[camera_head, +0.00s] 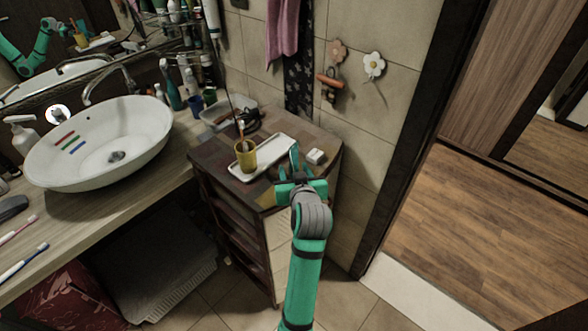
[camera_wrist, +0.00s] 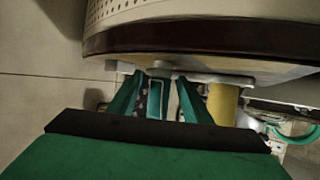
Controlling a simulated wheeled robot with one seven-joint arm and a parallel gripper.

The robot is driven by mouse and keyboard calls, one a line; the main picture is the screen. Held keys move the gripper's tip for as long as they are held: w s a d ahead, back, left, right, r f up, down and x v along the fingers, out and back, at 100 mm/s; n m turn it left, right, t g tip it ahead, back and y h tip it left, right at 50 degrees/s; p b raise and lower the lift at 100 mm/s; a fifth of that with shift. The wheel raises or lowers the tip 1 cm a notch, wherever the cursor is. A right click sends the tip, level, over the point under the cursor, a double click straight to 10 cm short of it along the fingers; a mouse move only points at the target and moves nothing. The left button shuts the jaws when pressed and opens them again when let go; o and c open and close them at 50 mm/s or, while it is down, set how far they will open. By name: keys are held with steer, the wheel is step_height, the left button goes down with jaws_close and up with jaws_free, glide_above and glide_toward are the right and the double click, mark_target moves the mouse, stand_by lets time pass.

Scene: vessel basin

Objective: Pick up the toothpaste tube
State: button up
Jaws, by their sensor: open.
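My gripper (camera_head: 297,165) is open at the front edge of the wooden cabinet top, beside the right end of a white tray (camera_head: 275,158). In the wrist view its two teal fingers (camera_wrist: 160,82) stand apart. Between and behind them I see a dark patterned surface and a pale grey shape that I cannot identify. I cannot clearly make out the toothpaste tube in either view; my gripper hides part of the cabinet top. A yellow cup (camera_head: 245,157) with a toothbrush stands on the tray. The cup also shows in the wrist view (camera_wrist: 223,104), which looks upside down.
A small white box (camera_head: 315,157) sits right of my gripper. A dark cable (camera_head: 246,122) and a container lie behind the tray. The basin (camera_head: 105,150) and toothbrushes (camera_head: 24,262) are on the left counter. The tiled wall stands close behind; floor on the right is clear.

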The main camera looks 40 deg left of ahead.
steer(key=shift+c, duration=0.7)
jaws_close()
